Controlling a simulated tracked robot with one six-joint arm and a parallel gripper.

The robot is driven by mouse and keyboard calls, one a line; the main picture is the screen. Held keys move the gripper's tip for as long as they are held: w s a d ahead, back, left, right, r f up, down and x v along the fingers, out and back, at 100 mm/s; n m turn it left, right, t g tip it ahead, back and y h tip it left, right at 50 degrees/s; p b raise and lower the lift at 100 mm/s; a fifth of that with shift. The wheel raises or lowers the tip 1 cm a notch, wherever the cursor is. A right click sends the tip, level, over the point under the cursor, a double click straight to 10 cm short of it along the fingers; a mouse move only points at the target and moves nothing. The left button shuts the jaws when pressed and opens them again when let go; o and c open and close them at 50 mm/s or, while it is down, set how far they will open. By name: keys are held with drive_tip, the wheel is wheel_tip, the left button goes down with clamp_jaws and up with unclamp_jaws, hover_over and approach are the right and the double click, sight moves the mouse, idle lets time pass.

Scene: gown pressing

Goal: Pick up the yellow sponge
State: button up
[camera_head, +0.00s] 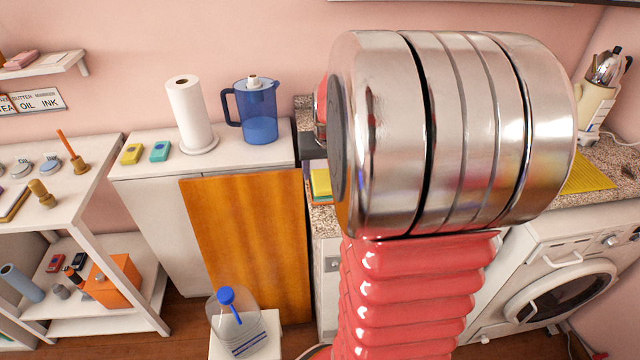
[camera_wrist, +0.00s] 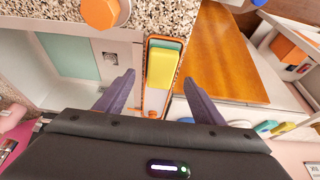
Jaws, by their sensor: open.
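In the wrist view, a yellow sponge-like block (camera_wrist: 162,68) lies on a green block (camera_wrist: 166,44) inside a narrow orange-rimmed holder (camera_wrist: 148,60). The same yellow block shows partly behind my arm in the head view (camera_head: 321,182), at the counter's left end. My gripper (camera_wrist: 158,77) is open and empty. In the wrist view its two dark fingers stand left and right of the yellow block, apart from it. How far the fingertips are above it I cannot tell. My gripper is hidden behind the arm in the head view.
An orange wooden panel (camera_head: 250,245) stands beside the holder. On the white cabinet are a small yellow item (camera_head: 132,153), a teal item (camera_head: 160,151), a paper roll (camera_head: 188,110) and a blue pitcher (camera_head: 256,112). A speckled counter (camera_wrist: 160,18) borders the holder.

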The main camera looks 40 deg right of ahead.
sight(322, 181)
drive_tip(key=shift+x, duration=2.4)
drive_tip(key=shift+a, duration=0.2)
drive_tip(key=shift+c, duration=0.5)
drive_tip(key=c, duration=1)
drive_tip(key=shift+r, duration=0.1)
wheel_tip(322, 181, up, 10)
